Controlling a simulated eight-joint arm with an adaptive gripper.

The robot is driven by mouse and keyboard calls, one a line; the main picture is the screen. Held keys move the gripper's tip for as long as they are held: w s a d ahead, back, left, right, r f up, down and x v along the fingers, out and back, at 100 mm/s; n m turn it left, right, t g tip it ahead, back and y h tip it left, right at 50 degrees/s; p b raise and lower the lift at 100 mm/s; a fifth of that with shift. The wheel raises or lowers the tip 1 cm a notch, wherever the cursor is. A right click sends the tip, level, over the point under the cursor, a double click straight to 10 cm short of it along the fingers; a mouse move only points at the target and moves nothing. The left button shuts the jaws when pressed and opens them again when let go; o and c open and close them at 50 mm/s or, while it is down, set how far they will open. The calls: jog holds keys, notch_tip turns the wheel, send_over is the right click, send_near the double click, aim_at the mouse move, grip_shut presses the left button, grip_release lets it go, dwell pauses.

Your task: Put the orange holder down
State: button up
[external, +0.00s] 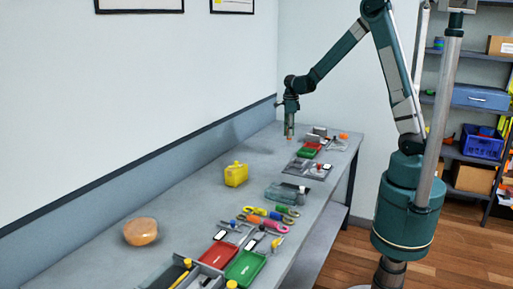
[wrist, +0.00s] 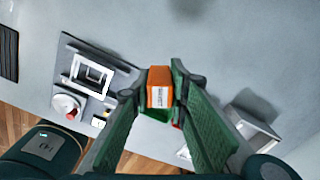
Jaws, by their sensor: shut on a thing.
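The orange holder (wrist: 159,88) is a small orange box with a white label, seen between my fingertips in the wrist view. My gripper (wrist: 157,96) is shut on it, with a green finger on either side. In the external view my gripper (external: 289,134) points down over the far part of the grey bench (external: 190,205). Only a small orange-brown bit of the holder (external: 289,138) shows at its tip. I cannot tell whether the holder touches the bench.
Near the gripper a grey tray (wrist: 68,82) holds a white square frame (wrist: 91,74) and a red-and-white round piece (wrist: 66,105). A grey open-sided piece (wrist: 252,132) stands at right. A yellow container (external: 236,175) and several tools lie nearer. Bare bench lies left of the gripper.

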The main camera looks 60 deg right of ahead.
jog(key=s+d+m, duration=0.2)
jog(key=s+d, duration=0.5)
jog(key=s, duration=0.4)
jog(key=s+d+m, duration=0.3)
jog(key=s+d, duration=0.5)
jog(key=s, duration=0.4)
jog(key=shift+s+d+f, duration=0.2)
jog(key=shift+s+f, duration=0.05)
jog(key=shift+f, duration=2.95)
jog(key=shift+f+b, duration=0.3)
jog(key=shift+f, duration=1.75)
jog(key=shift+f, duration=0.2)
